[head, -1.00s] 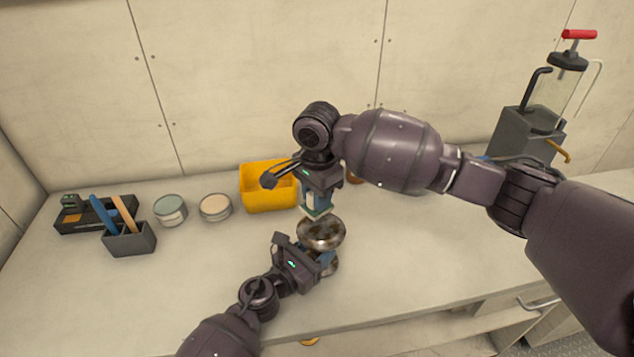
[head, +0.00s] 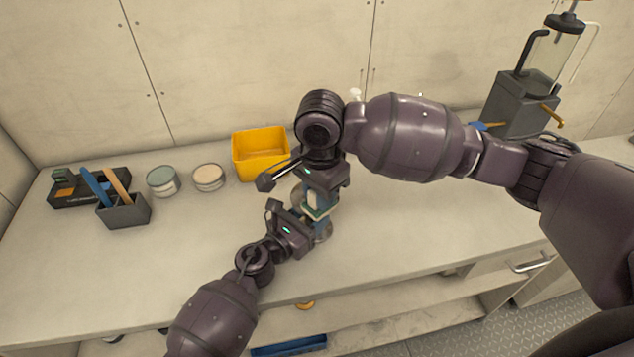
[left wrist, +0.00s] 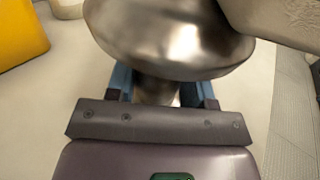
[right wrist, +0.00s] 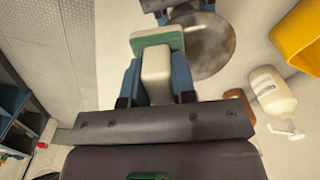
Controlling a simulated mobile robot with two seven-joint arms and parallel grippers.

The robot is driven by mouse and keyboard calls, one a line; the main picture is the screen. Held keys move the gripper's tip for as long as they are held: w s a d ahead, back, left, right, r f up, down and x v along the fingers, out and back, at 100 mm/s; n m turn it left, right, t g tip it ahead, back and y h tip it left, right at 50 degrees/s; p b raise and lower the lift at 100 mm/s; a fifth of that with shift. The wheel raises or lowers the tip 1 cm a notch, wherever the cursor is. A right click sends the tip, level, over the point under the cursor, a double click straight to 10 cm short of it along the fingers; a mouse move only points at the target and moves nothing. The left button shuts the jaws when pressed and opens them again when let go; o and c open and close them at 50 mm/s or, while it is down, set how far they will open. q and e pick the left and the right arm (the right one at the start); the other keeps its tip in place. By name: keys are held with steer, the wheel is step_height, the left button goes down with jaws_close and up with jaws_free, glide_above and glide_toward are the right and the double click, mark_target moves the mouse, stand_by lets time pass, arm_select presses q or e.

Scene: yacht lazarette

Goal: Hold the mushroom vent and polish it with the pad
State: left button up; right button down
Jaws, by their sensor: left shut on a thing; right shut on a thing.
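The mushroom vent shows best in the left wrist view (left wrist: 170,40), a shiny metal dome on a narrower stem. My left gripper (left wrist: 163,92) is shut on the stem below the dome. In the right wrist view the dome (right wrist: 207,48) has dull brownish patches. My right gripper (right wrist: 157,75) is shut on the pad (right wrist: 157,45), a pale block with a green and white face. The pad is close beside the dome; I cannot tell whether they touch. In the head view the right gripper (head: 320,195) and the pad hide most of the vent.
A yellow bin (head: 260,155) stands behind the grippers. Two round tins (head: 162,181) (head: 208,177), a grey holder (head: 123,211) and a dark tray (head: 62,190) are at left. A pump-top bottle (right wrist: 272,90) stands near the bin. A pump canister (head: 520,100) is at right. The front bench is clear.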

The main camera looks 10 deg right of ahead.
steer(key=shift+w, duration=4.4)
steer(key=shift+s+f, duration=0.1)
steer(key=shift+s, duration=4.35)
steer(key=shift+w, duration=4.35)
steer(key=shift+s, duration=4.35)
steer(key=shift+w, duration=4.55)
step_height(320, 180, up, 8)
steer(key=shift+s+r, duration=0.15)
steer(key=shift+r, duration=0.05)
